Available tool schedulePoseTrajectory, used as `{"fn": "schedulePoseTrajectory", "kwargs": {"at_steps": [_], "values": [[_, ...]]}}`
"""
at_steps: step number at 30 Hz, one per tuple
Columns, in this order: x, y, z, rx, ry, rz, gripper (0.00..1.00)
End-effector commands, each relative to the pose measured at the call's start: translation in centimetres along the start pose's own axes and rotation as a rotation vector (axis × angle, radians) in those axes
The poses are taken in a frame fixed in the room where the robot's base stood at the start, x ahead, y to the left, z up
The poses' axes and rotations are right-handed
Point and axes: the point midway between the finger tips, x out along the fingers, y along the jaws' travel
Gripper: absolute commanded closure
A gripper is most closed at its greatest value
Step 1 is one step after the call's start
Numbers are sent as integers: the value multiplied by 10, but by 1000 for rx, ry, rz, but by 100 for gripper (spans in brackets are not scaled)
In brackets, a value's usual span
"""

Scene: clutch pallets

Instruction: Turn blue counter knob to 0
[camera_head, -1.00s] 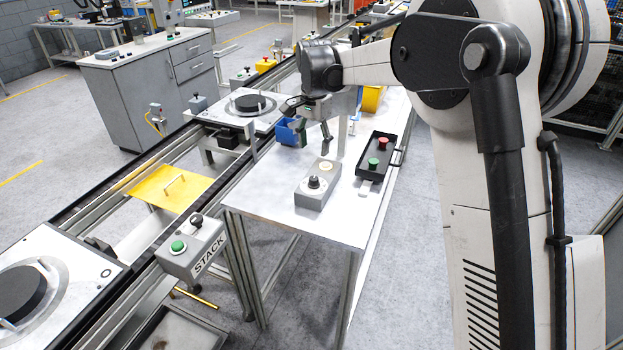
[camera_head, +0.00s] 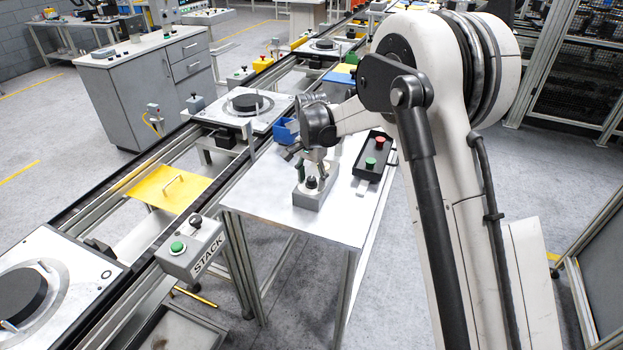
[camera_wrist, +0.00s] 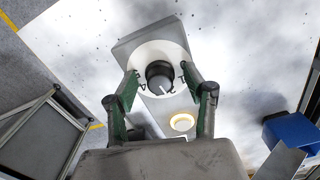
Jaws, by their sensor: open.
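A grey control box (camera_head: 318,198) stands on the white table. It bears a black knob (camera_head: 312,183), which also shows in the wrist view (camera_wrist: 160,78) inside a white dial ring (camera_wrist: 144,56) with dark marks. A pale round button (camera_wrist: 182,122) is on the same box. My gripper (camera_head: 311,171) is open above the box. In the wrist view its green-sided fingers (camera_wrist: 159,80) stand on either side of the knob, with visible gaps.
A black tray (camera_head: 374,157) with a red button (camera_head: 371,162) lies behind and right of the box. The near part of the table is clear.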

Motion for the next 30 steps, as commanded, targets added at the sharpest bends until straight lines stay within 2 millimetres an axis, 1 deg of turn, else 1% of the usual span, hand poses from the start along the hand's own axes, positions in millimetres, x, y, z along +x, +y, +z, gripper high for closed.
{"fn": "schedulePoseTrajectory", "kwargs": {"at_steps": [4,14,23,30], "values": [[0,0,0,0,0,0,52],[0,0,0,0,0,0,96],[1,0,0,-35,0,0,97],[2,0,0,-168,0,0,97]]}}
